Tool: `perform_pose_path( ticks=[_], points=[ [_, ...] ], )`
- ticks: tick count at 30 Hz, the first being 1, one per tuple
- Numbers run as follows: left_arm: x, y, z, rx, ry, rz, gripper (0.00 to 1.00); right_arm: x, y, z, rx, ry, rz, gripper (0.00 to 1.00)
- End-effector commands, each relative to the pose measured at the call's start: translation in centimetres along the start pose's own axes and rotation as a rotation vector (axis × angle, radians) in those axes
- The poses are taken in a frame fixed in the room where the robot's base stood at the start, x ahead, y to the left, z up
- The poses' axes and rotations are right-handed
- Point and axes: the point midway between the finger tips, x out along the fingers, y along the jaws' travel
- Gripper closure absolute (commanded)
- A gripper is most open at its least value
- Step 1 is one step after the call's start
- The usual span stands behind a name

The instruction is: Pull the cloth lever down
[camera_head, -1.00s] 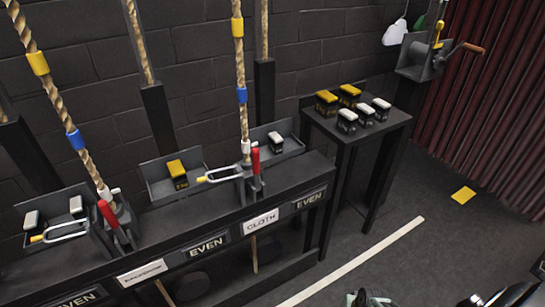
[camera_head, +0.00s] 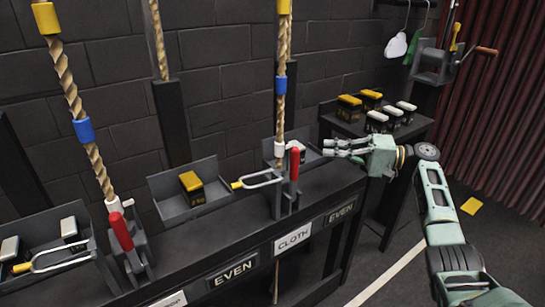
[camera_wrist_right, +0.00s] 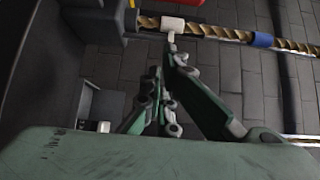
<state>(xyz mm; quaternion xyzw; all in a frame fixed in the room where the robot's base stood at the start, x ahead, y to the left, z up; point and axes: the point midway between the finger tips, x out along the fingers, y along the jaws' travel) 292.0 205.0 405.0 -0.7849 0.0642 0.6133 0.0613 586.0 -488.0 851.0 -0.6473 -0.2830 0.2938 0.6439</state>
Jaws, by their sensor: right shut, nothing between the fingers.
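The cloth lever has a red handle (camera_head: 294,163) and stands upright on its bracket above the CLOTH label (camera_head: 293,239). A rope with blue and white bands (camera_head: 281,95) rises beside it. My right gripper (camera_head: 332,147) is to the right of the red handle, shut and empty, apart from it in the head view. In the right wrist view the shut fingers (camera_wrist_right: 168,60) point toward the rope's white band (camera_wrist_right: 173,24), with part of the red handle (camera_wrist_right: 180,2) at the top edge. My left gripper is not in view.
A second red lever (camera_head: 121,231) stands to the left. A metal fork with a yellow tip (camera_head: 258,181) juts left of the cloth lever. A tray with a yellow-topped weight (camera_head: 191,185) lies beyond it. A side table with several weights (camera_head: 385,112) stands behind my right arm.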

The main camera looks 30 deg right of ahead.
Motion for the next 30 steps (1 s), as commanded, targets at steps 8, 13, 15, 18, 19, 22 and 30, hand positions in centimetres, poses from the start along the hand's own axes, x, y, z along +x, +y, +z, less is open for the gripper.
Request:
perform_pose_path(
  ticks=[8,13,15,18,19,22,30],
  points=[
    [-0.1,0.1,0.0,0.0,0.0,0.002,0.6,-0.2,-0.3,0.0,-0.003,-0.002,-0.006,1.0],
    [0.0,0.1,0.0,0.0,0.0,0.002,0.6,0.2,-0.2,0.0,-0.003,-0.002,-0.005,1.0],
    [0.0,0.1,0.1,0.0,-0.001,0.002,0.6,0.7,-0.2,0.1,-0.002,-0.003,-0.004,1.0],
    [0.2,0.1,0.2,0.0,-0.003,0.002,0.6,2.2,-0.3,0.1,-0.003,-0.004,-0.005,1.0],
    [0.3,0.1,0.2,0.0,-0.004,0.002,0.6,2.8,-0.3,0.1,-0.003,-0.005,-0.005,1.0],
    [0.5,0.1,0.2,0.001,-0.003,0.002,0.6,4.9,-0.3,0.1,-0.003,-0.005,-0.006,1.0],
    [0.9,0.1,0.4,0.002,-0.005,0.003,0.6,10.0,-0.2,0.4,-0.003,-0.002,-0.003,1.0]
  ],
)
